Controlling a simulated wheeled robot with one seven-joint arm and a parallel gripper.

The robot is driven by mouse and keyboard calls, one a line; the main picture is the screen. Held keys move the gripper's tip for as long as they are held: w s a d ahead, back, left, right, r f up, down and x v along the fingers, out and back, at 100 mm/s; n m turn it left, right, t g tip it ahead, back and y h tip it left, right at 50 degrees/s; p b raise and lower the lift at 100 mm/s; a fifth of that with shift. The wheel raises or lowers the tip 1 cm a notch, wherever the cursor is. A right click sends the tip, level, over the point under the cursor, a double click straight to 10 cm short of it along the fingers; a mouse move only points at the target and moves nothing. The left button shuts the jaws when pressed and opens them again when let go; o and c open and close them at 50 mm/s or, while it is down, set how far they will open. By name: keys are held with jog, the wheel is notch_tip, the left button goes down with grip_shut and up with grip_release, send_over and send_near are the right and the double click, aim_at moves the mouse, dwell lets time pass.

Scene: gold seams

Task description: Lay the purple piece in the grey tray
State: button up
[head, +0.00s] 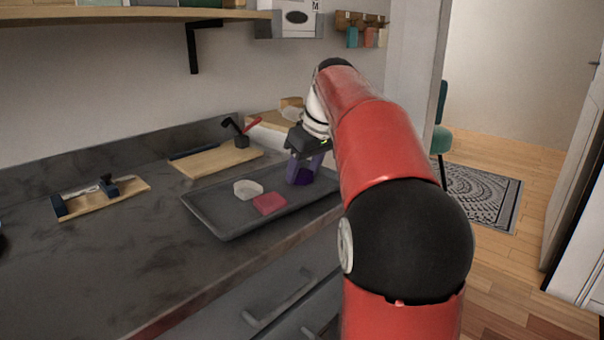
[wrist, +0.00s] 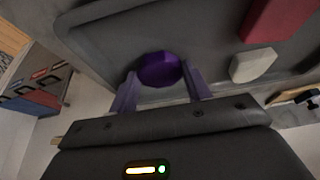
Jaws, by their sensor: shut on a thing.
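The grey tray (head: 216,220) lies on the dark counter in the head view, and its floor (wrist: 210,40) fills much of the wrist view. My gripper (head: 304,176) is over the right part of the tray, pointing down. The purple piece (wrist: 160,69) is between the two fingertips of my gripper (wrist: 161,90) in the wrist view. In the head view the purple piece (head: 303,178) shows dark at the fingertips, low over the tray. I cannot tell whether it touches the tray floor.
A white piece (head: 248,189) and a red piece (head: 270,204) lie in the tray, left of my gripper. A wooden board (head: 215,160) lies behind the tray. A wooden holder with a dark tool (head: 104,194) lies at left. The counter between is clear.

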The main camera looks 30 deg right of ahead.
jog(key=shift+f, duration=0.1)
jog(key=o, duration=1)
jog(key=shift+r, duration=0.35)
jog(key=p+v, duration=0.2)
jog(key=v, duration=0.9)
jog(key=shift+s+r+p, duration=0.2)
jog(key=shift+r+p, duration=0.1)
